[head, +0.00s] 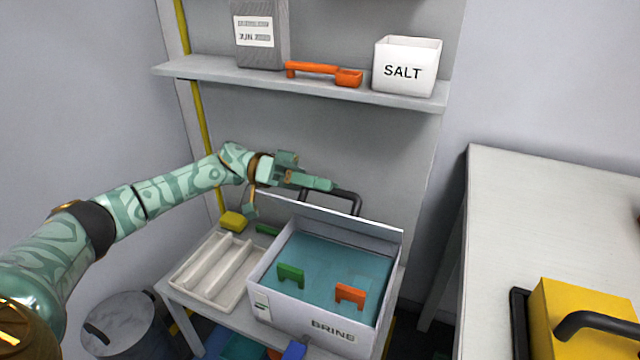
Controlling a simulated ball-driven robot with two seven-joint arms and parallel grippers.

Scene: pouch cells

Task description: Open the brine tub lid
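The white brine tub (318,322), labelled BRINE, stands on the lower shelf. Its top is uncovered and shows blue-green contents (325,258). Its lid (330,217) stands raised along the back edge, seen nearly edge-on. The lid's black handle (357,203) shows behind the lid's upper edge. My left gripper (318,183) reaches in from the left, above the lid's edge. A finger overlaps the left part of the handle. Whether the fingers are closed around it cannot be told. My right gripper is not in view.
A green clip (290,275) and an orange clip (350,295) show at the tub's front. A white divided tray (213,270) and a yellow item (233,221) lie left. An upper shelf (210,68) holds a SALT box (406,66) and orange scoop (322,71). A pale table (555,220) stands right.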

